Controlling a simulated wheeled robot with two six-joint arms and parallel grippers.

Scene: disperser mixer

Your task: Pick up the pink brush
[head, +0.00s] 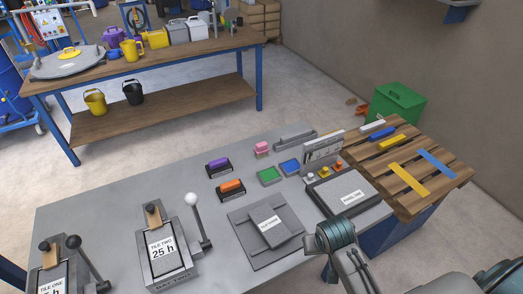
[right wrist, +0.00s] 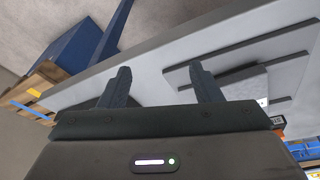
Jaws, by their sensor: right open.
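A small pink piece (head: 262,148), which looks like the pink brush, stands on the grey table near its far edge, left of a long grey holder. It is too small to make out bristles. My right gripper (right wrist: 160,86) is open and empty in the right wrist view, over the near right edge of the grey table. In the head view part of my right arm shows at the bottom right, well apart from the pink piece. The pink piece is not visible in the right wrist view. My left gripper is not in view.
A purple brush-like block (head: 218,166) and an orange one (head: 231,188) lie nearer. Green (head: 269,176) and blue (head: 290,167) pads, a grey plate (head: 245,245) and lever presses (head: 168,250) share the table. A pallet (head: 445,170) stands at right.

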